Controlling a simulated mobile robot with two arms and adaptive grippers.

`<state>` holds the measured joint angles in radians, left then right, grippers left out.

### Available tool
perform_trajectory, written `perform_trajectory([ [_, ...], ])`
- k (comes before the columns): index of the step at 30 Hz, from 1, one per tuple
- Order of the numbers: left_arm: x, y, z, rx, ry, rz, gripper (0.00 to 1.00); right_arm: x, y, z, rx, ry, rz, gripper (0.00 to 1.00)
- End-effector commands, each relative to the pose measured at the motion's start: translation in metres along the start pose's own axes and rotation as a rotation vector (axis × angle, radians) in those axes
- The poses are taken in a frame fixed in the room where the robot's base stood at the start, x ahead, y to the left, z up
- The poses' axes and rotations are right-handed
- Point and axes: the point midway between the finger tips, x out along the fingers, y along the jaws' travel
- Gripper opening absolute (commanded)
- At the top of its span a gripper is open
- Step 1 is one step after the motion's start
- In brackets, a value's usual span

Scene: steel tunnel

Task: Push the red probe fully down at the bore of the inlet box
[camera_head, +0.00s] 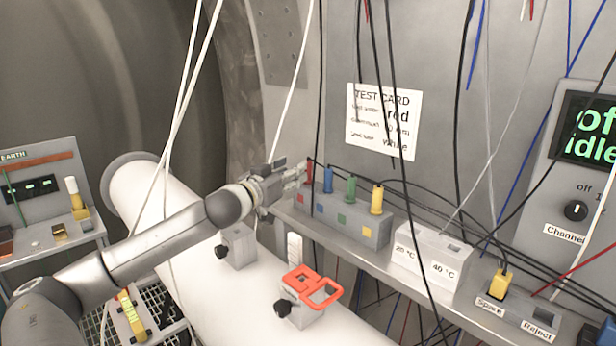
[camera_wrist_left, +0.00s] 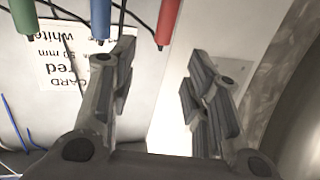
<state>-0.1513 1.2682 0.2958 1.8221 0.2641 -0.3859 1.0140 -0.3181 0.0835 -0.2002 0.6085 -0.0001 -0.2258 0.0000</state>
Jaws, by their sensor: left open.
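The red probe (camera_head: 310,171) stands upright at the left end of the grey rack (camera_head: 345,225). My left gripper (camera_head: 300,172) is open and empty, close to the left of the red probe. In the left wrist view the red probe (camera_wrist_left: 168,22) appears beyond the gap between the open fingers (camera_wrist_left: 160,58), and I see no grip on it. Two small grey boxes sit on the white pipe, one farther back (camera_head: 237,250) and one nearer (camera_head: 302,312). I cannot tell which is the inlet box, and no bore shows clearly. My right gripper is not in view.
Blue (camera_head: 328,180), green (camera_head: 350,188) and yellow (camera_head: 377,200) probes stand right of the red one. A red clip (camera_head: 312,287) lies on the nearer pipe box. Black cables and white cords hang across the space. A white temperature block (camera_head: 430,258) stands farther right.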

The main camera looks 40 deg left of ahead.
Motion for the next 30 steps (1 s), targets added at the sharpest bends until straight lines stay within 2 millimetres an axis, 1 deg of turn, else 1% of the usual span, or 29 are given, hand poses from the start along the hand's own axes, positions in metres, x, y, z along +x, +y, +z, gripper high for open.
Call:
perform_trajectory([
  [2, 0.006, -0.001, -0.003, 0.003, 0.003, -0.002, 0.44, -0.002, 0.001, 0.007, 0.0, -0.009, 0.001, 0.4],
  [4, 0.01, -0.002, -0.003, -0.001, 0.002, -0.004, 0.44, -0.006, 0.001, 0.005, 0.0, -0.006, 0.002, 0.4],
  [7, 0.017, -0.003, -0.003, -0.003, 0.003, -0.004, 0.44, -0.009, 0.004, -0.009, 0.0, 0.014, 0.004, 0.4],
  [9, 0.022, -0.002, -0.003, -0.003, 0.002, -0.004, 0.44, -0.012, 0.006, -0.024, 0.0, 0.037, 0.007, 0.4],
  [11, 0.025, -0.002, -0.002, -0.002, 0.002, -0.003, 0.44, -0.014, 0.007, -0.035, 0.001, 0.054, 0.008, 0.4],
  [12, 0.027, -0.002, -0.002, -0.001, 0.002, -0.003, 0.44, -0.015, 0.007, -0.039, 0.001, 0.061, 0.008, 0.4],
  [14, 0.03, -0.002, -0.002, 0.0, 0.002, -0.003, 0.44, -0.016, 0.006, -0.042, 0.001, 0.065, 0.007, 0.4],
  [17, 0.032, -0.001, -0.001, 0.002, 0.0, -0.002, 0.44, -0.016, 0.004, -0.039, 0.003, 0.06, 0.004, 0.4],
  [22, 0.037, -0.001, -0.001, 0.001, 0.0, -0.002, 0.44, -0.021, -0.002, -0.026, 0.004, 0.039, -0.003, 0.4],
  [26, 0.047, -0.002, -0.002, -0.001, 0.001, -0.003, 0.44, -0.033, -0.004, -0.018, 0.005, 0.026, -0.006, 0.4],
  [30, 0.063, -0.002, 0.0, -0.003, 0.001, -0.003, 0.44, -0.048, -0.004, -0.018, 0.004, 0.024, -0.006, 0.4],
])
